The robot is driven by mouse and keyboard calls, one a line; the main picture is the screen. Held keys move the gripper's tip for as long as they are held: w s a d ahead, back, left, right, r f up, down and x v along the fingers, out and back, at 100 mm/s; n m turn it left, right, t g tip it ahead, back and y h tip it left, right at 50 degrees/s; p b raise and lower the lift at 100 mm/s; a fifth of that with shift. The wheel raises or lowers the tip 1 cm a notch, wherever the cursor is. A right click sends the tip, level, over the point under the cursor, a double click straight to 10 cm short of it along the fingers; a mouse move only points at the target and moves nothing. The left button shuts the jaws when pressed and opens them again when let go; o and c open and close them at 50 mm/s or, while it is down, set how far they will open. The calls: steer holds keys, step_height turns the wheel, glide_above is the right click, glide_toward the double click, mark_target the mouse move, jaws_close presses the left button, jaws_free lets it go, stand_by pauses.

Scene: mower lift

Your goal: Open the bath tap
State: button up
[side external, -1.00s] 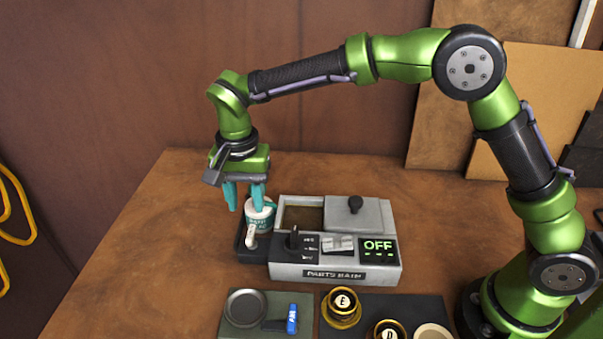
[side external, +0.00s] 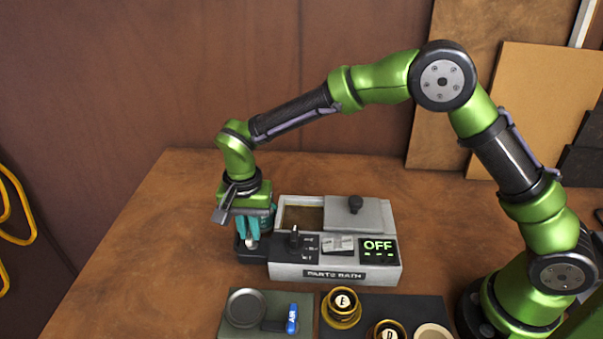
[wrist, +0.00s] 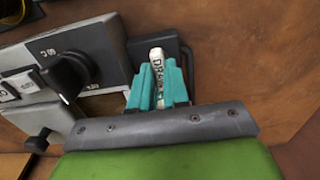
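The bath tap (wrist: 157,56) shows in the wrist view as a white lever with dark lettering, partly readable as "DRA". It stands over a dark tray at the end of the parts bath (side external: 290,272). My gripper (wrist: 158,92) has its two teal fingers close together, one on each side of the lever, and appears shut on it. In the side view my gripper (side external: 248,236) is low at the bath's left end. The fingers and wrist hide most of the tap there.
The bath has a black knob (side external: 294,240), a grey switch (side external: 338,244), a display reading OFF (side external: 378,247) and a lid with a black knob (side external: 355,204). A green mat (side external: 235,330) and brass pieces (side external: 341,306) lie in front. The table left is clear.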

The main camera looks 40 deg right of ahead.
jaws_close()
steer(key=shift+n, duration=0.3)
steer(key=n, duration=1.7)
steer(key=shift+r, duration=0.1)
steer(key=shift+n, duration=0.3)
steer(key=o, duration=0.6)
jaws_free()
steer(key=shift+c, duration=0.2)
